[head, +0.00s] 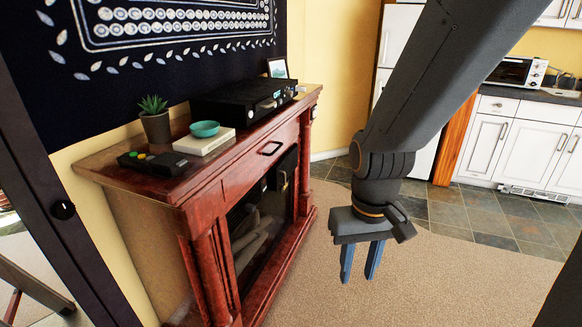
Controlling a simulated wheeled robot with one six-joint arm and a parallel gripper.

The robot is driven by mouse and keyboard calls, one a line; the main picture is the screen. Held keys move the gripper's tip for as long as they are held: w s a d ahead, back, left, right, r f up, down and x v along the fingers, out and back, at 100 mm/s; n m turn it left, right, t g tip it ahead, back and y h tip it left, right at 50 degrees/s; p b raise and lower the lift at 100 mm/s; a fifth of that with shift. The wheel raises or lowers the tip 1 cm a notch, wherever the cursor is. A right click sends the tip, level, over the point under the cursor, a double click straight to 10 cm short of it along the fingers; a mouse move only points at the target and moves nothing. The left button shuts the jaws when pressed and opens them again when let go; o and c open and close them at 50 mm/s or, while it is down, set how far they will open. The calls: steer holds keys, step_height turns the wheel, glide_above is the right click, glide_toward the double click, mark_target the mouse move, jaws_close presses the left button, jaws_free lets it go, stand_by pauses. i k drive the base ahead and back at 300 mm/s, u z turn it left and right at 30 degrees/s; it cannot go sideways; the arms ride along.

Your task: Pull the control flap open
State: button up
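A red-brown wooden fireplace cabinet (215,190) stands against the wall on the left. Below its top is a wooden front panel (245,163) with a dark bar handle (270,148); it looks closed and may be the control flap. My gripper (358,276) points down in front and to the right of the cabinet, over the carpet. Its two blue fingers are apart with nothing between them. It touches neither handle.
On the cabinet top are a potted plant (155,122), a teal bowl (205,129) on a pale book (203,143), a black remote-like box (152,162) and a picture frame (278,68). Open carpet (400,285) lies at right. White kitchen cabinets (520,140) stand beyond.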

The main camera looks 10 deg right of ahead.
mark_target(278, 173)
steer(key=z, duration=0.3)
steer(key=i, duration=1)
steer(key=u, duration=0.5)
